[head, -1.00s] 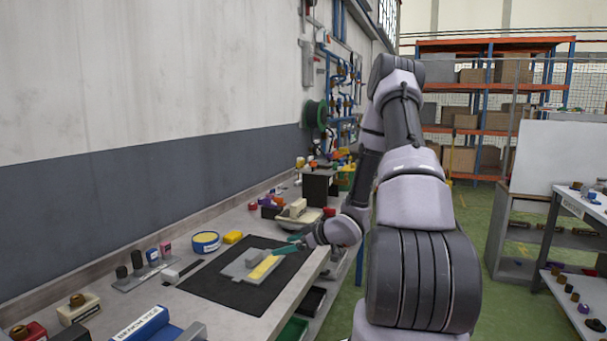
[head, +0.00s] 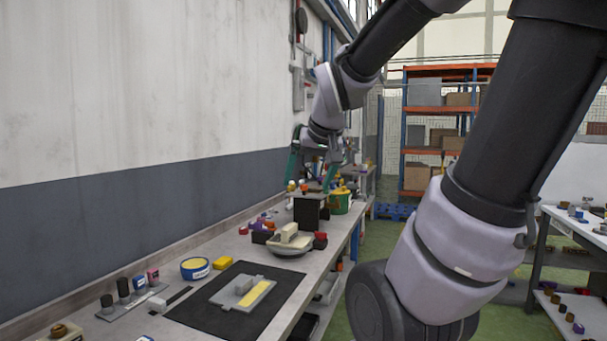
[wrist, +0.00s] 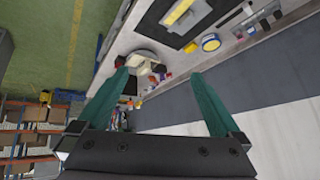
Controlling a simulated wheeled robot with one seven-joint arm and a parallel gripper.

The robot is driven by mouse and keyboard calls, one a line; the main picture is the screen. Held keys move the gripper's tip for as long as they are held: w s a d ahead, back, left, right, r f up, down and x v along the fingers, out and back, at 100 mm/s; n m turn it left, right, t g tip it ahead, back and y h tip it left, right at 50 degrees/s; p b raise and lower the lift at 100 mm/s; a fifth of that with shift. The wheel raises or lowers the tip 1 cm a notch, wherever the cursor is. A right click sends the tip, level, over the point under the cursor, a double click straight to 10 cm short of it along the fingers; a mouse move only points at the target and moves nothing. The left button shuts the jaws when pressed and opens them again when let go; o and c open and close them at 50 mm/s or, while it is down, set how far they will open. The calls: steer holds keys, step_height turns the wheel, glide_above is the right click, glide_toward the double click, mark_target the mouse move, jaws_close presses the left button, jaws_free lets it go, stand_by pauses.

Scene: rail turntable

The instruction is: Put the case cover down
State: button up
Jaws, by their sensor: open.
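My gripper (head: 311,184) is open and empty, high over the far part of the bench; its two teal fingers also show in the wrist view (wrist: 160,75). A flat grey plate (head: 229,297) lies on the black mat (head: 285,287), with a yellow strip (head: 257,294) and a small grey block (head: 243,286) on it. The plate also shows at the top of the wrist view (wrist: 200,12). I cannot tell for certain which piece is the case cover. My gripper is well apart from the plate and touches nothing that I can see.
A shallow bowl (head: 288,249) holding a beige block (head: 289,232) stands beyond the mat, before a black box (head: 308,212). A blue-and-yellow roll (head: 194,268) and a yellow block (head: 222,262) sit left of the mat. A wall runs along the bench's left side.

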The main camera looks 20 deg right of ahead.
steer(key=s+a+r+m+y, duration=0.1)
steer(key=s+a+r+y, duration=0.1)
steer(key=s+a, duration=0.2)
steer(key=s, duration=0.3)
steer(key=shift+s+a+r, duration=0.15)
steer(key=shift+s+a, duration=0.1)
steer(key=shift+s, duration=0.05)
